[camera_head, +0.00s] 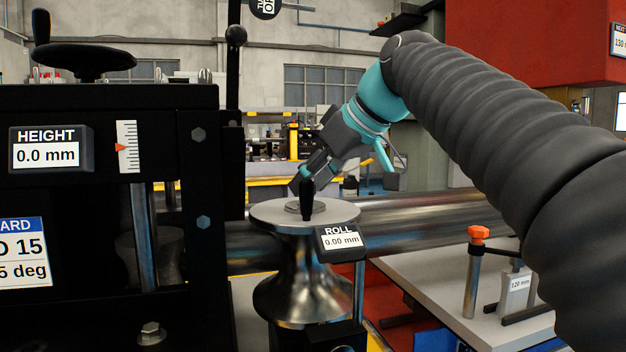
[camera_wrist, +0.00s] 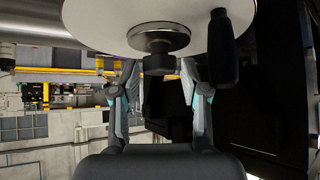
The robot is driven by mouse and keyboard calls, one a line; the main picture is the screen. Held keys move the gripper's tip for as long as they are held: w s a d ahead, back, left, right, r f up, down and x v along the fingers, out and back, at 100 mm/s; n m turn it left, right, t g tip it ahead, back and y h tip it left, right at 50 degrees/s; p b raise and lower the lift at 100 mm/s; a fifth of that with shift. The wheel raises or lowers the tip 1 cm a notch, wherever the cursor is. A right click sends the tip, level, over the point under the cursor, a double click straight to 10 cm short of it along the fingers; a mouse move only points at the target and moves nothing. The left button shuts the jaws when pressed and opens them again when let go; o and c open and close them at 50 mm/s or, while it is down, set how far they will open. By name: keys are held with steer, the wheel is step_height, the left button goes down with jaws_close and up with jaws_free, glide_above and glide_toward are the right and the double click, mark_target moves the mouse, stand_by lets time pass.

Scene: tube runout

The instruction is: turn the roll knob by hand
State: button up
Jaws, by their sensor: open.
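The roll knob shows in the head view as a small round hub (camera_head: 318,206) with an upright black handle (camera_head: 307,198), on the flat top of a shiny metal roller (camera_head: 303,285). The ROLL display (camera_head: 341,240) beside it reads 0.00 mm. My gripper (camera_head: 298,182) comes down tilted from the upper right, its tips just behind the handle. In the wrist view the gripper (camera_wrist: 160,75) is open, with the hub (camera_wrist: 158,38) ahead between its two fingertips. The black handle (camera_wrist: 223,50) is outside the right finger. I cannot tell whether a fingertip touches the knob.
A black machine frame with a HEIGHT display (camera_head: 46,150) reading 0.0 mm stands close on the left. A large metal tube (camera_head: 420,213) runs behind the roller. A grey table (camera_head: 430,290) with an orange-topped post (camera_head: 473,270) lies at the right.

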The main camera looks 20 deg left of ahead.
jaws_close()
steer(key=shift+s+a+m+t, duration=0.15)
steer(key=shift+m+t, duration=0.15)
steer(key=shift+m, duration=0.2)
steer(key=shift+m+t+h, duration=0.7)
steer(key=shift+m, duration=0.4)
jaws_free()
steer(key=v, duration=1.2)
